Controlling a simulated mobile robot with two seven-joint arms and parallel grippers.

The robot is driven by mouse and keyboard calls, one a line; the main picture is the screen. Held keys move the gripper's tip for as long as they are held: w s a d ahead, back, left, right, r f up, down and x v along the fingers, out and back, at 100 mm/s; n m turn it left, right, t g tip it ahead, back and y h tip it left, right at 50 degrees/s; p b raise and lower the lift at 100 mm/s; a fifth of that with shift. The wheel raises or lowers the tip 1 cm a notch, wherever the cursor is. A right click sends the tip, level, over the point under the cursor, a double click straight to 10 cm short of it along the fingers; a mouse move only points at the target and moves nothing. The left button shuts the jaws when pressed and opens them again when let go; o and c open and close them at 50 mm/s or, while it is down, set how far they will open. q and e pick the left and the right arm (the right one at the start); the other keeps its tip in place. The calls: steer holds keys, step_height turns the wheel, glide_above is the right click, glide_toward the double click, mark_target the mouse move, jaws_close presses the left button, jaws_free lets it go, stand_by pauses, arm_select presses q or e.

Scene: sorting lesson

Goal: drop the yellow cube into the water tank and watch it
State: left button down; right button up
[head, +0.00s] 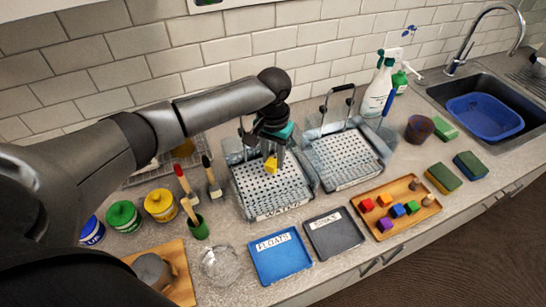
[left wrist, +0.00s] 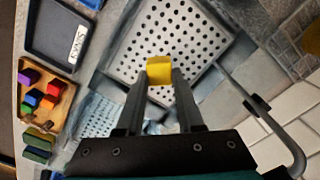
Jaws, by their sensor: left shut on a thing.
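My left gripper (head: 273,153) is shut on the yellow cube (head: 270,164). It holds the cube over the left clear tank (head: 240,198), which has a perforated white plate inside and a label reading WATER on its front. In the left wrist view the yellow cube (left wrist: 160,69) sits between the two fingertips, with the perforated plate (left wrist: 165,35) behind it. I cannot tell the cube's exact height above the plate. My right gripper is not in view.
A second clear tank (head: 312,165) with a perforated plate stands to the right. In front lie a blue FLOATS tray (head: 281,268) and a dark SINKS tray (head: 334,245). A wooden tray (head: 415,215) holds several coloured cubes. Paint jars, brushes and a glass dish stand left.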

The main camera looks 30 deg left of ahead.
mark_target(273, 160)
arm_select(q)
steer(key=shift+c, duration=2.3)
jaws_free()
steer(key=shift+r, duration=0.1)
step_height(273, 160, up, 5)
steer(key=p, duration=0.6)
steer(key=shift+r+p, duration=0.2)
steer(key=shift+p, duration=0.2)
steer(key=shift+r, duration=2.2)
